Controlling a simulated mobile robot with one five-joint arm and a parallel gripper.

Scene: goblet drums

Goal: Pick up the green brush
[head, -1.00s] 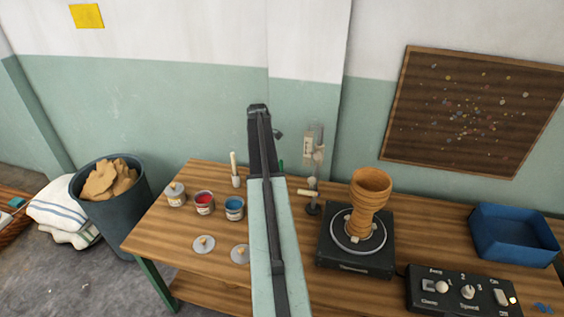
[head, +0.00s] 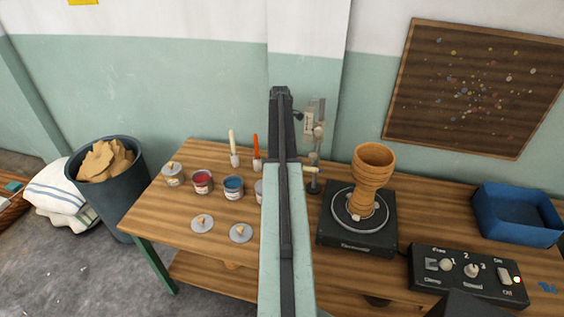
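The green brush does not show now; my raised arm covers part of the table's back edge and may hide it. Two other brushes stand upright there, one with a cream handle (head: 233,145) and one with an orange-red handle (head: 256,148). My arm crosses the middle of the head view, from the bottom edge up past the table. I cannot make out the fingers of my gripper.
Paint cans (head: 202,182) and loose lids (head: 202,224) stand left of my arm on the wooden table (head: 175,222). A turntable (head: 357,233) bears an orange goblet drum (head: 372,177). A control box (head: 468,274) and blue tray (head: 515,225) are right.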

